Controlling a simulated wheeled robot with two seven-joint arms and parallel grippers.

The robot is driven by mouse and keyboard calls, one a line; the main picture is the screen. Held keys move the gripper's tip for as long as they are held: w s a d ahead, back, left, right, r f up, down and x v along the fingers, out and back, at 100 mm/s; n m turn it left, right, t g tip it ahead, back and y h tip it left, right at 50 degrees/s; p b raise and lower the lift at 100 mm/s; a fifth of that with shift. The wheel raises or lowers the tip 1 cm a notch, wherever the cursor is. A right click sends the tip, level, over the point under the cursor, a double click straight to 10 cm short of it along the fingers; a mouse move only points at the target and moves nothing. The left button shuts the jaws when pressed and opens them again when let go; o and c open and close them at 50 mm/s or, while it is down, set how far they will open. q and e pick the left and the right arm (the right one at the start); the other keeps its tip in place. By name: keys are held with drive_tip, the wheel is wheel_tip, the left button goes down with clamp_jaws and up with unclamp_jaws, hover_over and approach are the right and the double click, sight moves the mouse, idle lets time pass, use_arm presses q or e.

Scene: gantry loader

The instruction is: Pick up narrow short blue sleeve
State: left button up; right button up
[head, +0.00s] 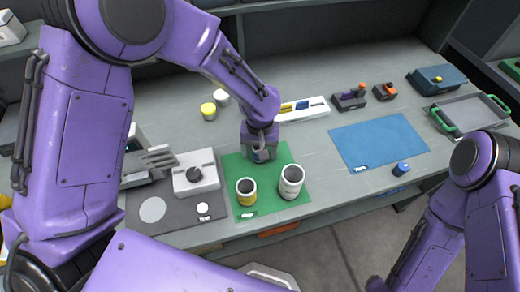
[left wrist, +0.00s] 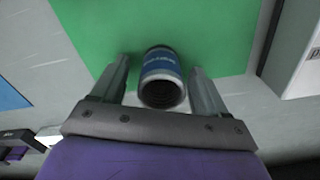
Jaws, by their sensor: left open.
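A short blue sleeve (left wrist: 160,68) with a white-marked band and a dark open end lies or stands on the green mat (left wrist: 215,30). My left gripper (left wrist: 160,78) is open, with one finger on each side of the sleeve and a small gap on both sides. In the head view my left gripper (head: 262,152) points down at the back of the green mat (head: 270,207) and mostly hides the sleeve.
A yellow-banded sleeve (head: 246,198) and a taller white sleeve (head: 291,188) stand on the mat's front half. A white box with a black knob (head: 196,178) is to the left. A blue mat (head: 378,140) is mostly bare. A green-handled tray (head: 470,112) is far right.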

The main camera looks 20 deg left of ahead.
use_arm(q)
drive_tip(key=shift+w+f, duration=0.3)
drive_tip(key=shift+f, duration=0.35)
drive_tip(key=shift+s+r, duration=0.15)
drive_tip(key=shift+s, duration=0.1)
drive_tip(key=shift+s+r, duration=0.1)
drive_tip(key=shift+s, duration=0.1)
drive_tip(key=shift+c, duration=1.3)
drive_tip(key=shift+w, duration=0.1)
drive_tip(key=c, duration=1)
drive_tip(key=shift+c, duration=0.2)
